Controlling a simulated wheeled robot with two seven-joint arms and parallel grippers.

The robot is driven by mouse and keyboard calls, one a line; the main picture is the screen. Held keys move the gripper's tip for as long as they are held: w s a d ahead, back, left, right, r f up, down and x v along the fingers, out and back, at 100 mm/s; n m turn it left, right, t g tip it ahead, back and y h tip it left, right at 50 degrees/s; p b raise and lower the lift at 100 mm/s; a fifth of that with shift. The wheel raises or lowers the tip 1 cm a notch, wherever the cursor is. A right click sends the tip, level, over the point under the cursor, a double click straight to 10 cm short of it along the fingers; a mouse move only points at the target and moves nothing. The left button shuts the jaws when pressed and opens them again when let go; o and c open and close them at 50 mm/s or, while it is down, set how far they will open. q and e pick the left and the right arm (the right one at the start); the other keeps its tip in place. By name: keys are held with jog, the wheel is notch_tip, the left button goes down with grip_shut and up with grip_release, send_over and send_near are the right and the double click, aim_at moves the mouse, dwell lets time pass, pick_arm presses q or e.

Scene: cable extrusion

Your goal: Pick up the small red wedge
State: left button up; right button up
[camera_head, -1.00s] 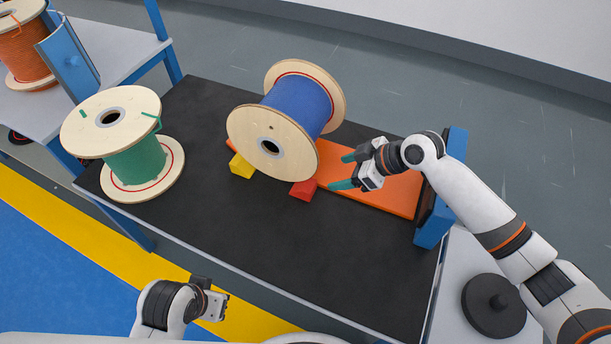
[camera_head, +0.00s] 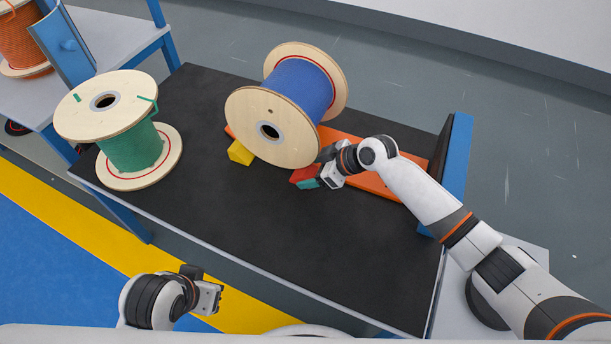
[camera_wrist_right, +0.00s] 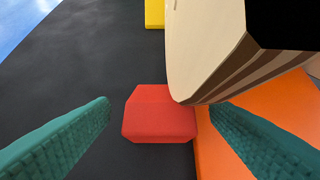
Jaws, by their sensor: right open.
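The small red wedge (camera_head: 304,175) sits on the black table top against the near flange of the blue spool (camera_head: 300,85). In the right wrist view the red wedge (camera_wrist_right: 160,116) lies ahead, between the two teal fingers. My right gripper (camera_head: 311,176) is open at the wedge, its fingers partly hidden by the hand in the head view. In the right wrist view the fingers (camera_wrist_right: 158,135) stand apart with nothing gripped. My left gripper (camera_head: 212,298) is at the bottom, off the table's near side; its finger opening does not show clearly.
A yellow wedge (camera_head: 240,152) touches or nearly touches the spool's left side. An orange board (camera_head: 375,182) lies under and right of the spool. A green cable spool (camera_head: 134,150) stands at the left. A blue upright panel (camera_head: 456,160) edges the right. The table front is clear.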

jog(key=c, duration=1.1)
jog(key=shift+r+p, duration=0.3)
jog(key=shift+p, duration=0.2)
jog(key=shift+s, duration=0.1)
